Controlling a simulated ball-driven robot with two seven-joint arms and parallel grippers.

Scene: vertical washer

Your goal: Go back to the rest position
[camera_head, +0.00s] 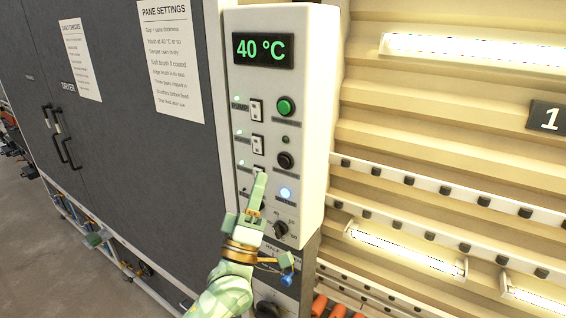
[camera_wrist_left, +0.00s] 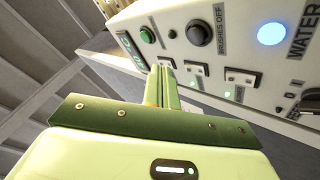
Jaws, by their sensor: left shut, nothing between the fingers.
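My left gripper (camera_head: 260,184) is shut and empty, in front of the white control panel (camera_head: 315,120). In the head view its tip overlaps the lowest of the rocker switches, and I cannot tell if it touches. The left wrist view shows the shut fingers (camera_wrist_left: 162,88) pointing at the row of switches (camera_wrist_left: 200,68). The display (camera_head: 262,50) reads 40 °C. A green button (camera_head: 285,107) and a lit blue-white button (camera_head: 286,195) are on the panel. My right gripper is not in view.
Dark cabinet doors with handles (camera_head: 62,137) and paper notices (camera_head: 170,55) stand to the left. To the right is a ribbed cream wall with roller rails (camera_head: 450,190) and light bars (camera_head: 405,250).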

